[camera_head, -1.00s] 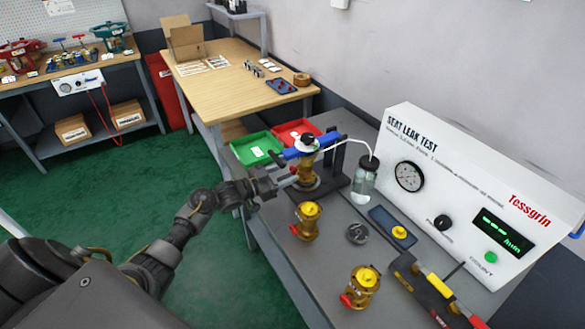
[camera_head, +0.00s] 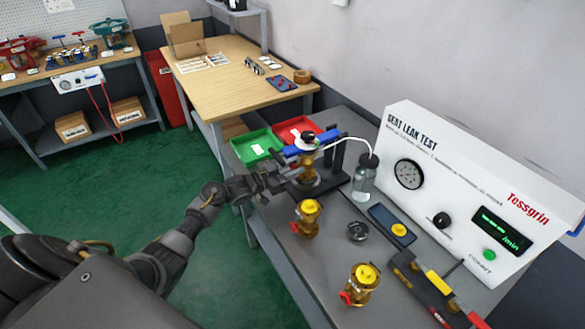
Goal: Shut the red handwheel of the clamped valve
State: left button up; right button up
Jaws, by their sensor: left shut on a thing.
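The clamped valve (camera_head: 308,172) is a brass body standing upright in a dark fixture with a blue clamp bar (camera_head: 292,151) over it, at the back of the grey bench. My left gripper (camera_head: 291,174) reaches in from the left at the valve's left side. It is shut on the valve's red handwheel, which the fingers and wrist hide, so its turn angle cannot be told. My right gripper is not in view.
Two loose brass valves (camera_head: 308,218) (camera_head: 361,285) with red handwheels stand nearer on the bench. A clear jar (camera_head: 364,180) with a tube stands right of the fixture, before the white leak tester (camera_head: 455,190). Green (camera_head: 257,146) and red (camera_head: 297,131) trays lie behind.

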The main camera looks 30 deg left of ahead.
pick_arm(q)
jog(key=shift+f+m+b, duration=0.15)
jog(key=shift+m+b, duration=0.2)
jog(key=shift+m, duration=0.45)
jog(key=o, duration=1)
jog(key=shift+c, duration=0.2)
jog(key=b+v, duration=0.2)
jog(key=v, duration=0.8)
jog(key=shift+s, duration=0.4)
jog(key=shift+a, duration=0.15)
